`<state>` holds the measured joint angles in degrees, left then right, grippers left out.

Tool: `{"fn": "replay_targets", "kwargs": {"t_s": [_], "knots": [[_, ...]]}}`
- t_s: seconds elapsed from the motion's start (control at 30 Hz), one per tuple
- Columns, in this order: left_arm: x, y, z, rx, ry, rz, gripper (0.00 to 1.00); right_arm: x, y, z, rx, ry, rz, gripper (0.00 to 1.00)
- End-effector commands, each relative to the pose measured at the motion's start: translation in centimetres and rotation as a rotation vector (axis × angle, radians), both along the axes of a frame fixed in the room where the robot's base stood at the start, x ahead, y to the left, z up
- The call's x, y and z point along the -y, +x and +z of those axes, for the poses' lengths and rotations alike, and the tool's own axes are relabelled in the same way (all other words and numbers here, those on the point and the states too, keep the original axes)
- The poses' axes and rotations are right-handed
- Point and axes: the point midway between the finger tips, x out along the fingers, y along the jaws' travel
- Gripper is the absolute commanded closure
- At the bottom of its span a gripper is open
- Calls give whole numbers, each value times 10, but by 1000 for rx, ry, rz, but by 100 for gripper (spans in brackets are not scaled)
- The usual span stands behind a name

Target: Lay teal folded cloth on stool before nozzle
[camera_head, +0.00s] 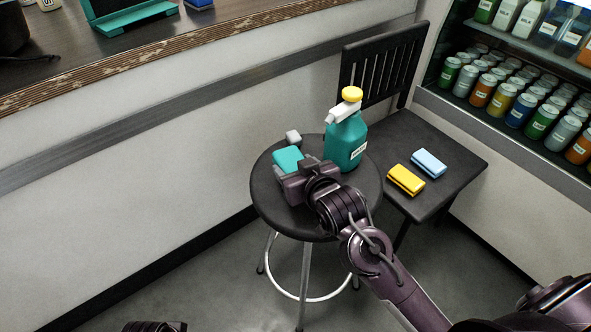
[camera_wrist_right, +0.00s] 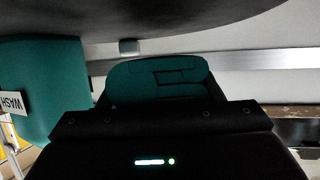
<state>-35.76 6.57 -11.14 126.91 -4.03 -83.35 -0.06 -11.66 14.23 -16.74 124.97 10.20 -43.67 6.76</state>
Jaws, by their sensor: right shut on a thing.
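The teal folded cloth (camera_head: 288,159) is in the jaws of my right gripper (camera_head: 292,178), over the left part of the round black stool (camera_head: 268,205). In the right wrist view, the cloth (camera_wrist_right: 160,78) appears clear of the seat (camera_wrist_right: 200,18), a little above it. The teal bottle (camera_head: 345,142) stands upright on the stool, right of the gripper. Its white nozzle (camera_head: 341,112) points left, toward the cloth's side. My jaws hide part of the cloth. Only a dark piece of my left arm shows at the bottom edge.
A small grey-white block (camera_head: 293,137) sits on the stool behind the cloth. A counter runs along the upper left; shelves of cans (camera_head: 500,98) stand right.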

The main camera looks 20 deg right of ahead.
Motion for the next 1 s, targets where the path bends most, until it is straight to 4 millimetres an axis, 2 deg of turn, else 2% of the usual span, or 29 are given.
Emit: {"fn": "replay_targets", "kwargs": {"t_s": [0.03,0.27,0.77,0.8,0.93,1.0], "knots": [[1,0,-1,6,-2,-3,64,0,0,-5,0,0,0,66],[1,0,1,6,-4,-3,64,0,0,-4,2,0,0,66],[0,0,1,3,-2,-1,64,0,0,-17,1,0,0,66],[0,0,1,2,-1,0,64,0,0,-17,0,0,0,38],[0,0,0,2,-1,0,64,0,0,-18,-3,0,0,21],[0,0,0,1,0,0,64,0,0,-19,-4,-1,0,19]]}}
